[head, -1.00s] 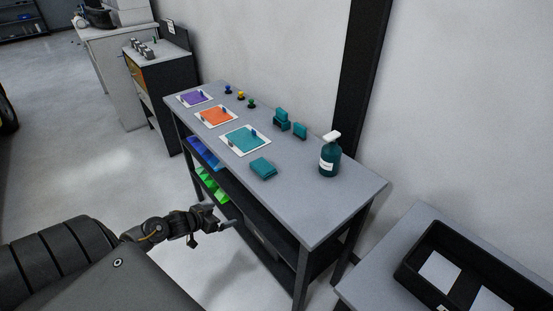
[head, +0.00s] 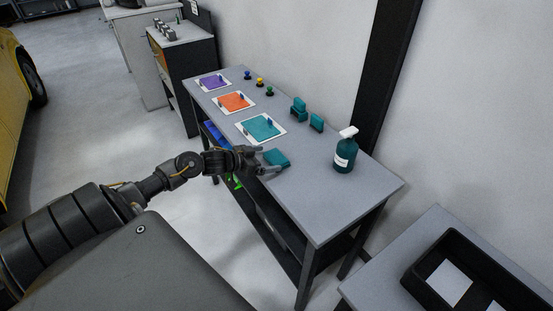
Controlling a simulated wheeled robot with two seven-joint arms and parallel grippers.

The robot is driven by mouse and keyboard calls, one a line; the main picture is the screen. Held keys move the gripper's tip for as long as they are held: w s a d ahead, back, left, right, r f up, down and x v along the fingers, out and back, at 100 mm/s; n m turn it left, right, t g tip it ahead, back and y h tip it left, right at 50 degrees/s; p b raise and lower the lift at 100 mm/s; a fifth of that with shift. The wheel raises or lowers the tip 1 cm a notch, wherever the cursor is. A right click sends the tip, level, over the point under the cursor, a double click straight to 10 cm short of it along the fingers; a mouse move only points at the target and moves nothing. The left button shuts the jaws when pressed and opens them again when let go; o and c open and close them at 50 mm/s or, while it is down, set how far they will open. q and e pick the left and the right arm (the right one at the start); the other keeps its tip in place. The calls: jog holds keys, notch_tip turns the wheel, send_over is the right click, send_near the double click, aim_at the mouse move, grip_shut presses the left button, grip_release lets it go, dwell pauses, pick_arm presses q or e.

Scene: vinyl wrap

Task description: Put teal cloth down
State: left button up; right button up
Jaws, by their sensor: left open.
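The teal cloth (head: 277,158) lies folded on the grey table top, close to its front edge. My left gripper (head: 266,161) is at the cloth's left side, its fingers open and reaching to the cloth's edge. Whether the fingers touch the cloth is too small to tell. My right gripper is not in view.
The grey table (head: 318,207) also holds a teal spray bottle (head: 345,153), teal blocks (head: 299,109), small coloured knobs (head: 260,83) and a teal sheet on a white card (head: 262,128). A black tray (head: 432,271) stands on a table at the lower right. The table's right end is clear.

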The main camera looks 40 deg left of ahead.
aim_at(275, 157)
pick_arm(q)
jog(key=shift+w, duration=0.25)
jog(key=p+x, duration=0.1)
jog(key=x, duration=0.4)
jog(key=shift+f+p, duration=0.15)
jog(key=shift+p, duration=0.2)
jog(key=shift+s, duration=0.1)
jog(key=c, duration=1)
jog(key=shift+o, duration=0.2)
